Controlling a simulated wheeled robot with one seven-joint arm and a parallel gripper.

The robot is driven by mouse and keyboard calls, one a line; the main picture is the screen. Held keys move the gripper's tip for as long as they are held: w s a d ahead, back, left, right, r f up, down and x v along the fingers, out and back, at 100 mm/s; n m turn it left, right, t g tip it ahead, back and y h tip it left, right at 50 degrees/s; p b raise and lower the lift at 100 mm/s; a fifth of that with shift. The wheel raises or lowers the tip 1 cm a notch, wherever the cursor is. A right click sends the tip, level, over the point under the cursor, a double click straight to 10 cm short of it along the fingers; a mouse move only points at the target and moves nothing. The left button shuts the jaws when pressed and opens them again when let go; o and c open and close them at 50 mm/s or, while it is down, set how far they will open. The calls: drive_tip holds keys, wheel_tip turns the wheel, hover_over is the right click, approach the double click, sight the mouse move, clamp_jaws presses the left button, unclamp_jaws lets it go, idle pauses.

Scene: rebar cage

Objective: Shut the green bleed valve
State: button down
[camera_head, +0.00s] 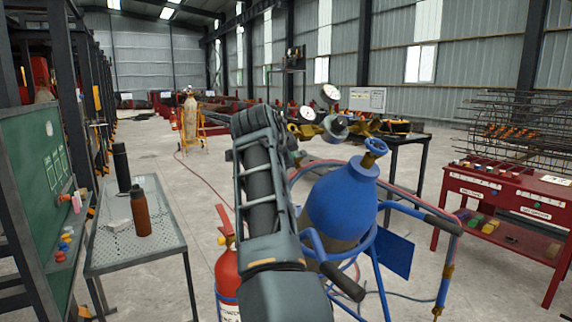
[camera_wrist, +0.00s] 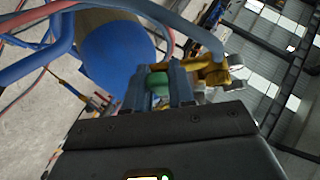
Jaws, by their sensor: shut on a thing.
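The green bleed valve (camera_wrist: 158,86) shows in the wrist view as a small green knob between the two fingers of my gripper (camera_wrist: 159,74). The gripper is shut on it. Brass fittings (camera_wrist: 212,74) of the regulator lie just right of the fingers. In the head view the regulator with its gauges (camera_head: 331,94) sits by the top of the blue gas cylinder (camera_head: 345,195), which has a blue handwheel (camera_head: 376,147). My arm hides the fingertips and the green valve there. The cylinder also shows in the wrist view (camera_wrist: 115,55).
Red and blue hoses and a blue cart frame (camera_head: 440,293) surround the cylinder. A red fire extinguisher (camera_head: 227,280) stands at its left. A metal table (camera_head: 110,243) with bottles is at left, a red workbench (camera_head: 500,205) at right. Open floor lies behind.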

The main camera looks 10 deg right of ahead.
drive_tip(key=shift+w+m, duration=0.1)
drive_tip(key=shift+m, duration=0.2)
idle(0.4)
drive_tip(key=c, duration=1)
unclamp_jaws()
drive_tip(key=shift+c, duration=0.2)
drive_tip(key=shift+r, duration=0.1)
drive_tip(key=b+v, duration=0.1)
drive_tip(key=v, duration=0.6)
drive_tip(key=shift+s+a+r, duration=0.15)
drive_tip(key=shift+s+r, duration=0.1)
